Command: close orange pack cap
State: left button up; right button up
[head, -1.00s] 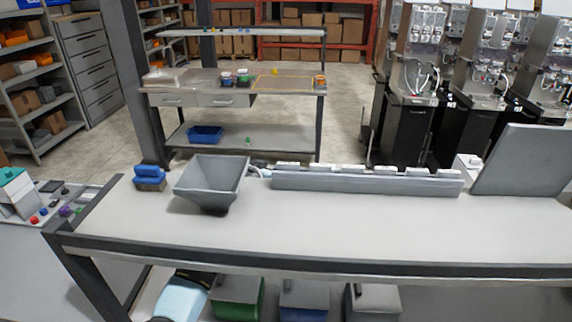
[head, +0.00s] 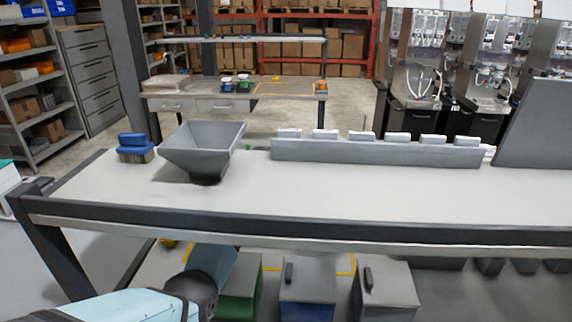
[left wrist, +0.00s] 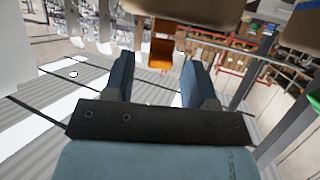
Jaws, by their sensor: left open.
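My left gripper (left wrist: 160,72) is open in the left wrist view, its two blue-grey fingers apart with nothing gripped. An orange object (left wrist: 161,46) shows beyond the fingertips, near the top; I cannot tell whether it is the orange pack or whether a cap on it is open. In the head view my light blue left arm comes in at the lower left, below the bench edge, and its fingers are not visible there. A small orange item (head: 322,86) sits on the rear bench, too small to identify. My right gripper is in neither view.
The near bench (head: 330,196) has a clear front surface. On it stand a grey hopper (head: 200,150), a blue brush (head: 134,147) and a long grey rail (head: 375,152) with several white blocks along its top. Bins (head: 307,290) stand underneath. Dispensing machines (head: 414,80) stand at the back right.

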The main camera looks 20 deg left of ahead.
pick_arm(q)
jog(key=shift+c, duration=0.5)
grip_shut()
jog(key=shift+w+r+p, duration=0.1)
jog(key=shift+r+p, duration=0.15)
jog(key=shift+p, duration=0.2)
jog(key=shift+w+d+r+g+p, duration=0.15)
jog(key=shift+g+p, duration=0.35)
jog(key=shift+p, duration=0.45)
jog(key=shift+f, duration=0.3)
jog(key=shift+o, duration=0.5)
grip_release()
